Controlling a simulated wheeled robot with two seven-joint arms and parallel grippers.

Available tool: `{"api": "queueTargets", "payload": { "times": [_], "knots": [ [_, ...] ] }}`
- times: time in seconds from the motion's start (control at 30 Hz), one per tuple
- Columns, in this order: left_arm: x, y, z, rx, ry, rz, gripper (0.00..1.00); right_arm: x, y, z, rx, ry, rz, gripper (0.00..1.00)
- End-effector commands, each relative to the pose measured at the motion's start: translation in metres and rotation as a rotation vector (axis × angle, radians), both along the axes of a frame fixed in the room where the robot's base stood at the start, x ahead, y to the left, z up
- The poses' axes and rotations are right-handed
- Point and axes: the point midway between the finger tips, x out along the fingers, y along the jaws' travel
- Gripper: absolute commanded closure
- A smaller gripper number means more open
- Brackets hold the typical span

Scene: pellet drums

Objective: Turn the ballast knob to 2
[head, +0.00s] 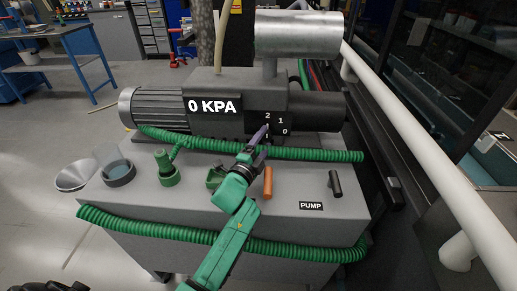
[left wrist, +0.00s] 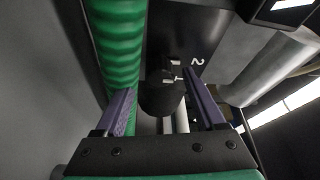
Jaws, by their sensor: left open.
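The ballast dial with its white numbers 2, 1 and 0 (head: 280,121) is on the dark front face of the pump body. The small dark ballast knob (left wrist: 172,70) shows in the left wrist view close to the number 2. In the head view my gripper mostly covers the knob, and I cannot tell which number it points at. My left gripper (head: 264,138) is open in front of the dial; in the left wrist view its purple fingers (left wrist: 160,92) stand apart with the knob just beyond and between them, apparently not touched. My right gripper is not in view.
A green ribbed hose (head: 310,155) runs just below the dial and close beside the fingers in the wrist view (left wrist: 118,45). An orange handle (head: 267,182), a black handle (head: 335,183) and a green fitting (head: 166,168) stand on the grey cabinet (head: 290,225). The display (head: 214,106) reads 0 KPA.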

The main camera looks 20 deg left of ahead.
Motion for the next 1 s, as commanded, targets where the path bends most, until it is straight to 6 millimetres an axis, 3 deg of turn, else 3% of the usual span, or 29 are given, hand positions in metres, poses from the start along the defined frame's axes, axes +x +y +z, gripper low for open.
{"api": "queueTargets", "payload": {
  "times": [0.17,0.4,0.6,1.0],
  "knots": [
    [-0.028,0.004,-0.005,0.001,0.004,-0.001,0.28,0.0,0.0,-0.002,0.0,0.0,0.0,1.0],
    [-0.095,0.013,-0.012,0.0,0.005,0.0,0.28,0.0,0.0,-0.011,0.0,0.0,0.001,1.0],
    [-0.134,0.018,-0.014,-0.001,0.004,0.0,0.28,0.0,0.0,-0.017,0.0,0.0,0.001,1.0],
    [-0.141,0.019,-0.012,-0.001,0.002,0.001,0.28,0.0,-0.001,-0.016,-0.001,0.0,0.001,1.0]
  ]
}}
